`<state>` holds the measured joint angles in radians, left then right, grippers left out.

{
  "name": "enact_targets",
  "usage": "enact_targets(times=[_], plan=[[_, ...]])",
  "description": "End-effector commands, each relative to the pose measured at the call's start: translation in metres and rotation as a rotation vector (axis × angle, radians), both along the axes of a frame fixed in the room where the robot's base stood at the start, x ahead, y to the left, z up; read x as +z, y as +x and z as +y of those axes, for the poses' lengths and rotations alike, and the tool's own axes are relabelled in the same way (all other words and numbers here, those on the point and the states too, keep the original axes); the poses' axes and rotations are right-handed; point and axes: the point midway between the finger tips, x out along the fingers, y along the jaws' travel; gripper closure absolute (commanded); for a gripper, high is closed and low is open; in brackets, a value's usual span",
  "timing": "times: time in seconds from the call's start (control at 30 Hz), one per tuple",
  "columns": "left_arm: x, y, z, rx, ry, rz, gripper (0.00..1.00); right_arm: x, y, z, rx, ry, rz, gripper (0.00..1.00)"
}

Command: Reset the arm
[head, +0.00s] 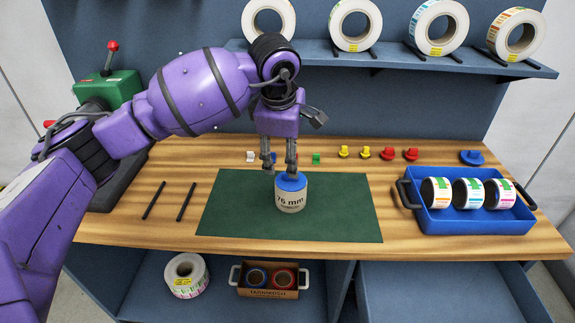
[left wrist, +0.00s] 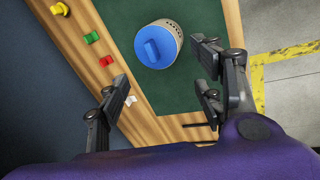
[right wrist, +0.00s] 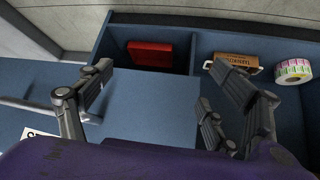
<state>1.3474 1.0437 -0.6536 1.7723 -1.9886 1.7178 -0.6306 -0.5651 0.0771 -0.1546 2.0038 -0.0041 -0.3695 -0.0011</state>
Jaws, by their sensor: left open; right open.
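My left arm reaches in from the left in the head view. My left gripper (head: 279,158) points down at the blue-topped 76 mm core (head: 291,194), which stands upright on the green mat (head: 340,222). In the left wrist view the core (left wrist: 158,45) lies ahead of my left gripper (left wrist: 165,90), whose fingers are spread with nothing between them. Whether the fingertips touch the core's blue top is unclear in the head view. My right gripper (right wrist: 165,100) shows only in the right wrist view, open and empty, above the lower blue shelving.
A blue tray (head: 470,222) with several label rolls sits right on the bench. Small coloured plugs (head: 387,154) line the back. Two black rods (head: 186,202) lie left. White rolls (head: 439,27) stand on the upper shelf. A cardboard box (head: 268,281) and label roll (head: 186,276) sit below.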

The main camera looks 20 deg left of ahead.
Motion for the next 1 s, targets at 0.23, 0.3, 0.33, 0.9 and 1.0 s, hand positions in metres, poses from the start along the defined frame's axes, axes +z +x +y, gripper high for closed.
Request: enact_targets(times=[0.23,0.3,0.33,0.9,1.0], plan=[[0.016,-0.005,-0.001,0.000,0.000,0.001,0.39,0.000,0.000,0.000,0.000,0.000,-0.001,0.17],[0.013,-0.007,-0.004,-0.003,-0.011,0.008,0.39,0.001,0.001,0.000,0.000,0.000,-0.001,0.17],[0.010,-0.009,-0.007,-0.006,-0.023,0.015,0.39,0.001,0.001,0.000,0.000,0.000,-0.002,0.17],[-0.062,-0.182,-0.240,0.418,-1.384,0.741,0.39,0.026,0.010,0.004,-0.003,0.011,-0.021,0.17],[-0.048,-0.182,-0.240,0.689,-1.662,0.884,0.39,0.029,0.010,0.005,-0.002,0.014,-0.019,0.17]])
